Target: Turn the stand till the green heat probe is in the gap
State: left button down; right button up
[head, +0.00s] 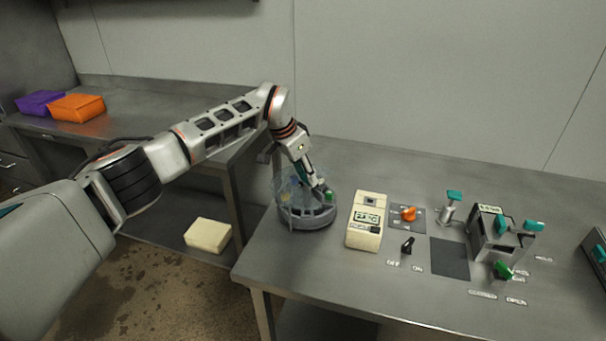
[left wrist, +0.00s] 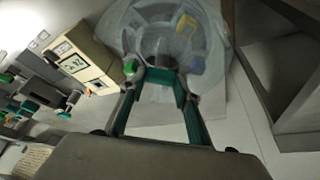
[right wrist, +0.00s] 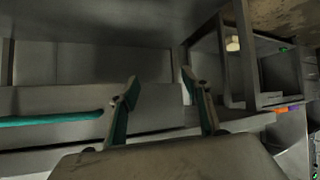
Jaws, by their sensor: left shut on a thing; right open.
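The round grey stand (head: 306,218) with a clear cover sits at the left part of the steel table. It also shows in the left wrist view (left wrist: 150,14). The green probe (head: 329,196) is at its right side in the head view; in the left wrist view the green probe (left wrist: 131,67) is beside my left fingertip. A yellow piece (left wrist: 187,24) and a blue piece (left wrist: 197,66) are elsewhere on the stand. My left gripper (head: 318,187) reaches down onto the stand and is shut on it; the exact grip is partly hidden. My right gripper (right wrist: 160,82) is open and empty. I cannot make out the gap.
Right of the stand stand a cream meter box (head: 366,221), an orange knob (head: 408,213), a black switch (head: 407,245) and a grey valve block (head: 493,235) with teal handles. Purple (head: 39,102) and orange (head: 77,107) boxes lie on the far-left bench. A cream block (head: 208,235) is lower down.

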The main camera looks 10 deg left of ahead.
pick_arm(q)
jog(key=c, duration=1.5)
grip_release()
jog(key=shift+o, duration=0.2)
jog(key=v, duration=1.2)
jog(key=shift+w, duration=0.1)
